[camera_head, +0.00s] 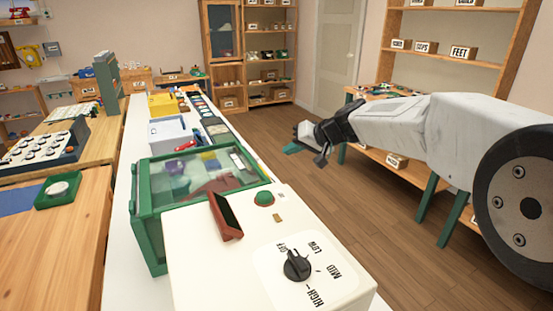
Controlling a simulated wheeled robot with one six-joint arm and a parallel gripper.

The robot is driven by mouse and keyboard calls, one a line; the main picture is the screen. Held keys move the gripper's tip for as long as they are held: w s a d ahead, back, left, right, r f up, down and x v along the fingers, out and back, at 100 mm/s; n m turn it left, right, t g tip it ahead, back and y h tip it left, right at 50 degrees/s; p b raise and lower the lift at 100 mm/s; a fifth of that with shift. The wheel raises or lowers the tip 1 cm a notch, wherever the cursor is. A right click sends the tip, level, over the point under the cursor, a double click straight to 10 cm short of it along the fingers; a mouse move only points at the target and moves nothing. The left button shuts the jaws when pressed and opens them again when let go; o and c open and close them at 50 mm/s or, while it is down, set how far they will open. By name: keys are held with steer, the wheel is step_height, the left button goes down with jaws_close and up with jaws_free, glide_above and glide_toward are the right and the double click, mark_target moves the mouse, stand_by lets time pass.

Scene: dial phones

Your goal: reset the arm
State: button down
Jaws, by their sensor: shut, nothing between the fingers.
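My arm (470,150) reaches in from the right edge, stretched level over the floor towards the left. My gripper (307,146) is at its end, dark and small in the picture. Its fingers are shut with nothing held. It hangs in the air to the right of the white bench, apart from everything on it. A white box (215,270) with a black dial knob (297,265) marked OFF, LOW, MID and HIGH stands at the near end of the bench.
A green-framed clear case (150,210) stands behind the dial box. A tilted red-brown piece (226,216) and a green button (264,198) are on the box top. Wooden shelves (440,20) stand at the back right. The wooden floor (340,240) between is open.

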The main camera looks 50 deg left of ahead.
steer(key=v, duration=0.4)
steer(key=shift+r, duration=0.1)
